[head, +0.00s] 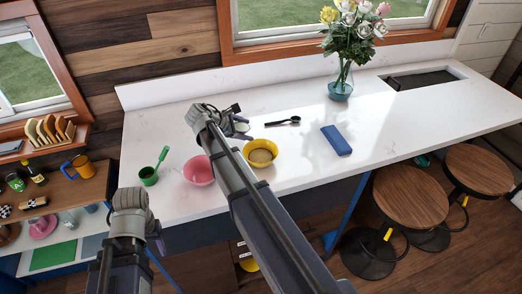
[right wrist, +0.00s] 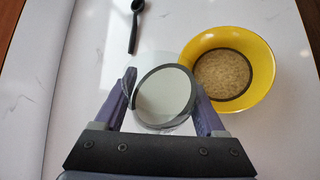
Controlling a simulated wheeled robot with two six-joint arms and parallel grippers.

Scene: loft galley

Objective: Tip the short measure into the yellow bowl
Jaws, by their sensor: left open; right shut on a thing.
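The yellow bowl (head: 272,147) stands on the white counter with tan, grainy stuff inside; it also shows in the right wrist view (right wrist: 262,58). My right gripper (head: 238,126) is just behind and left of the bowl in the head view. In the right wrist view, my right gripper (right wrist: 165,108) is shut on a clear round measure (right wrist: 163,97) with a dark ring. The measure is beside the bowl, not over its middle. Its contents are unclear, and it is hard to make out in the head view. My left gripper (head: 160,242) is open and low, in front of the counter.
A black spoon (head: 283,121), a blue block-like item (head: 336,140) and a flower vase (head: 341,84) are behind or right. The counter's right side is mostly clear.

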